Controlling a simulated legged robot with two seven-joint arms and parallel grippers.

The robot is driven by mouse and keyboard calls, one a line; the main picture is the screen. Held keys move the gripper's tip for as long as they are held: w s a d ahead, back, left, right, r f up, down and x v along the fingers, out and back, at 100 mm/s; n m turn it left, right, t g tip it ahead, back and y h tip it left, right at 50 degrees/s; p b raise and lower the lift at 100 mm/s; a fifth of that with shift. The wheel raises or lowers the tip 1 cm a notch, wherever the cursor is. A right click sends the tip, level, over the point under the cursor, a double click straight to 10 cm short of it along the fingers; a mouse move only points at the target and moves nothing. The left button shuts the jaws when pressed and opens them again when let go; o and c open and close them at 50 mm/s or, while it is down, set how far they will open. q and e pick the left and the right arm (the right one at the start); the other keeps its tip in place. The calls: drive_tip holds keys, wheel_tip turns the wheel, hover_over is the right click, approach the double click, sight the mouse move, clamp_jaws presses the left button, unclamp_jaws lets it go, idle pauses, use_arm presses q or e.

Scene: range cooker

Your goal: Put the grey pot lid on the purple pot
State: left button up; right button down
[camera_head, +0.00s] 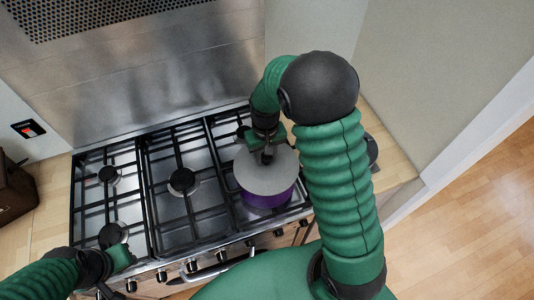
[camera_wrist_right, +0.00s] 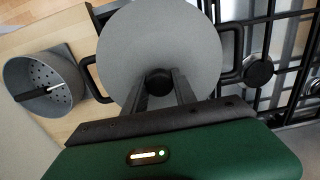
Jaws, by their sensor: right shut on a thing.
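The purple pot (camera_head: 267,199) stands on the right front part of the hob. The grey pot lid (camera_head: 265,176) covers its top in the head view; I cannot tell whether it touches the rim. My right gripper (camera_head: 267,153) is above the lid, shut on its black knob. In the right wrist view the grey disc of the lid (camera_wrist_right: 160,40) fills the middle, with my right gripper (camera_wrist_right: 160,84) on the knob and the pot's two dark handles at either side. My left gripper (camera_head: 112,272) is at the lower left of the head view, in front of the hob; its fingers are unclear.
The gas hob (camera_head: 190,185) has black grates, with free room left of the pot. Knobs and a handle line its front. A grey perforated container (camera_wrist_right: 45,85) with a utensil stands on the wooden counter beside the pot. A brown object (camera_head: 15,188) is at far left.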

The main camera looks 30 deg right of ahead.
drive_tip(key=shift+w+a+r, duration=0.1)
drive_tip(key=shift+a, duration=0.35)
drive_tip(key=c, duration=1.3)
unclamp_jaws()
drive_tip(key=shift+c, duration=0.2)
drive_tip(key=o, duration=0.4)
drive_tip(key=shift+d, duration=0.55)
use_arm(q)
wheel_tip(320, 180, down, 3)
drive_tip(key=b, duration=0.3)
drive_tip(key=shift+a, duration=0.15)
use_arm(e)
drive_tip(key=r, duration=1.6)
drive_tip(key=shift+d+r, duration=0.2)
drive_tip(key=shift+r, duration=0.05)
